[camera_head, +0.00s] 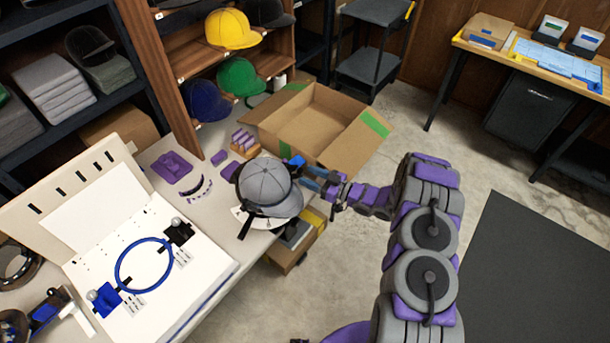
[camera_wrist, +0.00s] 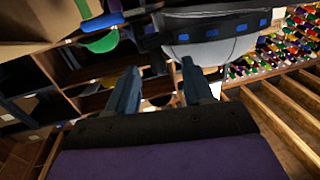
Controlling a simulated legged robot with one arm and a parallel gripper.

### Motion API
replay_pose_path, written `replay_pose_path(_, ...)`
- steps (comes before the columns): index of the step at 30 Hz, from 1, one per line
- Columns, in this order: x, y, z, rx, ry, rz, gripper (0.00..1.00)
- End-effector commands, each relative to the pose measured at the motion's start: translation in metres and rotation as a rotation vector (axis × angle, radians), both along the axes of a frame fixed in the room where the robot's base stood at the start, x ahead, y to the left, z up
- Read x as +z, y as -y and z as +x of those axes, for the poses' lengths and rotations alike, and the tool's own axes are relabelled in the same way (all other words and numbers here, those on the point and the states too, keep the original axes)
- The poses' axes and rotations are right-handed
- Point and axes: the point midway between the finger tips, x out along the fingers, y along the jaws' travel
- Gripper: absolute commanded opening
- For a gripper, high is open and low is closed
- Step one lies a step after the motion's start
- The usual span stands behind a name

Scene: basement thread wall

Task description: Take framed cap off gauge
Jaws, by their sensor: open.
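A grey cap (camera_head: 267,182) sits at the table's near right corner, on a support with black parts and a pale base, seemingly the gauge, mostly hidden beneath it. In the wrist view the cap (camera_wrist: 210,50) shows at the top, with a dark frame (camera_wrist: 215,31) carrying blue blocks along its edge. My gripper (camera_head: 308,174) is just right of the cap, at about its height. In the wrist view my gripper (camera_wrist: 159,72) has its two fingers apart, with nothing visible between them. The fingertips are close to the frame; whether they touch is unclear.
An open cardboard box (camera_head: 312,128) stands behind the cap. A white board with a blue hoop (camera_head: 143,265) lies at left. A purple block (camera_head: 171,167) and small parts lie on the table. Shelves hold a yellow cap (camera_head: 231,30) and others.

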Motion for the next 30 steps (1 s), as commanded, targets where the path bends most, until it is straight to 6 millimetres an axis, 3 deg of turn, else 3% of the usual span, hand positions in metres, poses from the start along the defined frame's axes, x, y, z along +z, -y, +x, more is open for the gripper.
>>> replay_pose_path(3, -0.001, -0.011, 0.007, 0.000, 0.000, 0.001, 0.51)
replay_pose_path(17, 0.000, -0.021, 0.013, -0.002, -0.001, 0.000, 0.51)
replay_pose_path(30, 0.000, -0.019, 0.013, -0.001, -0.001, 0.002, 0.11)
